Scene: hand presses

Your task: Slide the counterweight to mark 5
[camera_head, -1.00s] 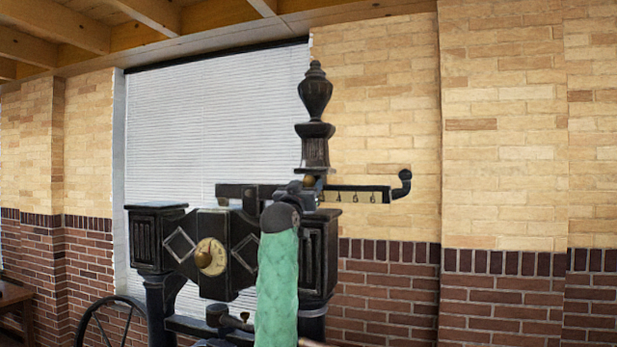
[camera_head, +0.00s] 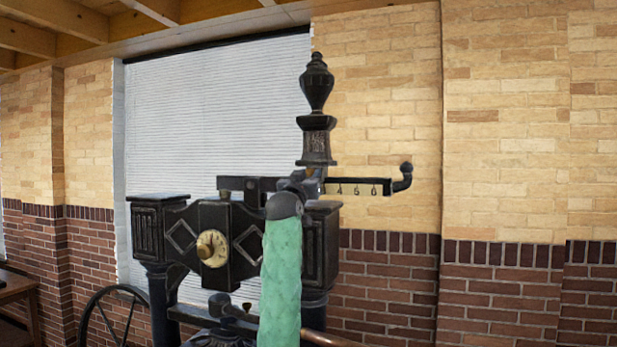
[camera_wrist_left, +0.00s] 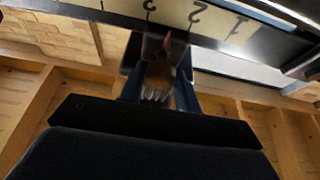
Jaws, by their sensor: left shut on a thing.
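The black scale beam (camera_head: 399,187) runs across the top of the press, with marks 4, 5 and 6 showing on its pale strip and a hook at its right end. My left gripper (camera_head: 306,186) is at the beam, left of mark 4, and largely hides the counterweight there. In the left wrist view, the brass-coloured counterweight (camera_wrist_left: 159,76) sits between my two fingers, which are shut on it. Its red pointer (camera_wrist_left: 167,39) lies between marks 2 and 3 on the upside-down scale. My right gripper is not in view.
The black press (camera_head: 145,228) carries a round dial (camera_head: 212,247) and a tall finial (camera_head: 317,85) just behind the beam. A spoked wheel (camera_head: 90,318) stands lower left. The space right of the beam's hook is free up to the brick wall.

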